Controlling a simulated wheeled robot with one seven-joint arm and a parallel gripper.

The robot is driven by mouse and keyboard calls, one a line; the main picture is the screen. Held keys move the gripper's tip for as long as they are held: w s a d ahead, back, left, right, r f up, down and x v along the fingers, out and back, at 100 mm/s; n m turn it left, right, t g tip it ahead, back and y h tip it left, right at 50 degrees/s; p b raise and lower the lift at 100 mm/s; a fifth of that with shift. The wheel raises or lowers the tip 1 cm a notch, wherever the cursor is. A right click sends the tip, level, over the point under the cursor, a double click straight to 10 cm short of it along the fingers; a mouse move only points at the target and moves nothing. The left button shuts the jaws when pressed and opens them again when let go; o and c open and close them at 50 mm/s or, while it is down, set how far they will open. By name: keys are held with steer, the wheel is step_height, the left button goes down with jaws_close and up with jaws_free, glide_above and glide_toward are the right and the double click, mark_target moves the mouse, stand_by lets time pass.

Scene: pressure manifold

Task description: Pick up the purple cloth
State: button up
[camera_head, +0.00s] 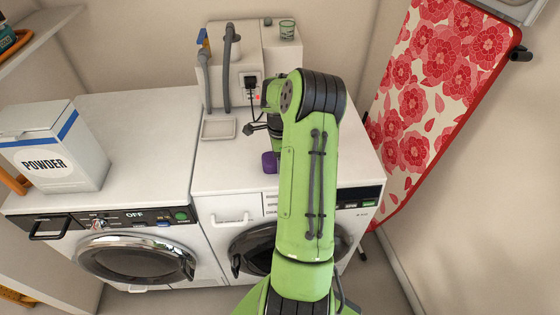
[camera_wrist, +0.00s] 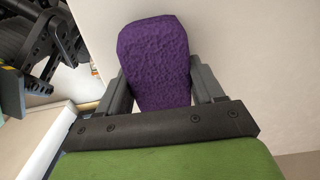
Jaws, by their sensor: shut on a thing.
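The purple cloth (camera_wrist: 155,62) is a rough-textured, rounded block shape in the wrist view. It sits between the two dark fingers of my gripper (camera_wrist: 158,90), which is shut on it. In the head view, a small part of the purple cloth (camera_head: 269,162) shows just left of my green arm, over the front part of the right machine's white top (camera_head: 225,175). My arm hides the rest of it and most of my gripper. I cannot tell whether the cloth touches the top.
A powder box (camera_head: 55,150) stands on the left machine's top (camera_head: 135,125). A shallow white tray (camera_head: 218,130) and a grey-white unit with hoses (camera_head: 222,75) stand behind the cloth. A floral ironing board (camera_head: 430,90) leans at the right.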

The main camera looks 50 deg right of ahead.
step_height(320, 180, up, 10)
steer(key=shift+p, duration=0.95)
